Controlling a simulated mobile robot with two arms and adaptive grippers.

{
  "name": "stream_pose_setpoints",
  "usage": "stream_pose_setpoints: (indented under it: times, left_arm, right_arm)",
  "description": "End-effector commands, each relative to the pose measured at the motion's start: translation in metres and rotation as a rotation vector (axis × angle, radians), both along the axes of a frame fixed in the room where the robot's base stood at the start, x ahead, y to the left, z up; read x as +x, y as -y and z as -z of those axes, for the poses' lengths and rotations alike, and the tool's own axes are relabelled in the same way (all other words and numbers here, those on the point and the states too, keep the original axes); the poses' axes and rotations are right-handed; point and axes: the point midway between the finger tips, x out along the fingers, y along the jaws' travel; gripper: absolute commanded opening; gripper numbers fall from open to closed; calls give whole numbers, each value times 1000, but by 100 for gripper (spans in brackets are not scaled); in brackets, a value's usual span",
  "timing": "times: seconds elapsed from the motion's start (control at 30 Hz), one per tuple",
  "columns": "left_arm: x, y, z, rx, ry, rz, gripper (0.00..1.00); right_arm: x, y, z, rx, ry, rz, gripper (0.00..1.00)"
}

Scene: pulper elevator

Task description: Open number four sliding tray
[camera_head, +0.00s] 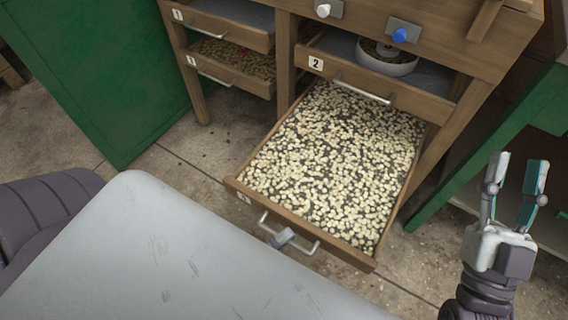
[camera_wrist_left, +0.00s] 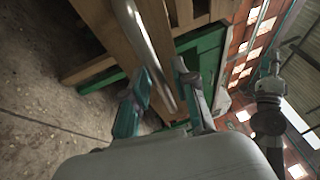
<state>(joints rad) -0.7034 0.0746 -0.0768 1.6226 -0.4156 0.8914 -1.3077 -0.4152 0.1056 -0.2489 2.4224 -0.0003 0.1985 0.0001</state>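The number four tray (camera_head: 349,256), a wooden drawer full of pale beans, stands far out of the wooden cabinet below tray 2. Its label (camera_head: 243,198) is at the left of its front, and a metal bar handle (camera_head: 309,249) is fixed there. My left gripper (camera_head: 284,238) is at this handle; only a small grey tip shows, the rest hidden behind my pale arm cover. My right gripper (camera_head: 515,190) is open and empty, right of the tray.
Tray 2 (camera_head: 437,107) holds a white bowl (camera_head: 388,66). Trays 1 (camera_head: 238,31) and 3 (camera_head: 240,77) are at the left. A green cabinet (camera_head: 100,75) stands left and a green frame (camera_head: 480,150) right. Bare floor shows around the tray.

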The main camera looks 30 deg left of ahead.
Motion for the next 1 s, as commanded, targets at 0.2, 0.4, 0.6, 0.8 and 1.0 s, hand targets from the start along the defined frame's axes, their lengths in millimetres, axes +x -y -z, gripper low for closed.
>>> stream_pose_setpoints:
  times: [0.2, 0.4, 0.6, 0.8, 1.0]
  left_arm:
    - [0, 0, 0, 0, 1, 0, 37]
    - [-5, -3, 1, 1, -2, 0, 37]
    - [-36, -16, 9, 3, -5, 1, 37]
    - [-75, -35, 16, 2, -5, 0, 37]
    - [-100, -46, 21, 0, -2, 1, 37]
  right_arm:
    - [0, 0, 0, 0, 0, 0, 40]
    - [0, 0, 0, 0, 1, 0, 40]
    - [0, 0, 0, 0, 1, 0, 40]
    - [0, 0, 0, 0, 1, 0, 40]
    - [0, 0, 0, 0, 1, 0, 40]
